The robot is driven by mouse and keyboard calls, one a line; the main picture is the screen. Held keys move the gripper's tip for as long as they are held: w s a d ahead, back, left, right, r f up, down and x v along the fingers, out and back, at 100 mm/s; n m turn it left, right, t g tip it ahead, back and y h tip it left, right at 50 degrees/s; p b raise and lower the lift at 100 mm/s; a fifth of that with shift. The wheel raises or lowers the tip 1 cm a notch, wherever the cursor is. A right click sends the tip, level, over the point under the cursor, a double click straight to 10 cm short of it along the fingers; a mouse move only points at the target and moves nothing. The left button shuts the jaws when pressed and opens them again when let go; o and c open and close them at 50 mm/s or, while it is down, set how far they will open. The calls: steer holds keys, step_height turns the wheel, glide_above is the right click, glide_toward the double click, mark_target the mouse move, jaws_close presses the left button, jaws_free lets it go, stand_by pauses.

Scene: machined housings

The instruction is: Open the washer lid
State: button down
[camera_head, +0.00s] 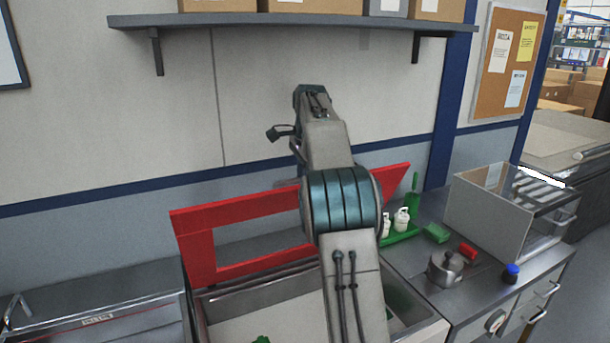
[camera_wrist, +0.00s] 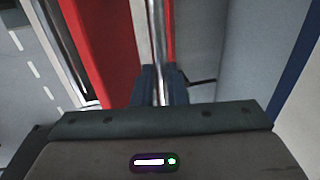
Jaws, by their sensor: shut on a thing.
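The washer lid (camera_head: 245,210) is a red frame with an open middle, raised and tilted up at the back of the washer (camera_head: 200,312). The washer's basin is open below it, with something green inside at the front. In the wrist view the red lid (camera_wrist: 100,45) runs along a shiny metal handle bar (camera_wrist: 156,30). My gripper (camera_wrist: 160,82) is shut on this bar, its dark fingers on either side. In the head view my arm covers the middle of the lid and the gripper is hidden.
A shelf (camera_head: 290,20) with boxes hangs above. A closed grey unit (camera_head: 95,300) stands on the left.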

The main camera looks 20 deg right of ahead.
steer(key=c, duration=1.5)
jaws_free()
steer(key=shift+w+a+f, duration=0.2)
steer(key=shift+f, duration=0.35)
steer(key=shift+o, duration=0.2)
steer(key=shift+w+f, duration=0.15)
steer(key=shift+w, duration=0.2)
steer(key=shift+s+d+r, duration=0.2)
steer(key=shift+s+r, duration=0.1)
steer(key=shift+r, duration=0.1)
steer(key=v, duration=0.7)
steer(key=shift+w, duration=0.2)
steer(key=shift+a, duration=0.1)
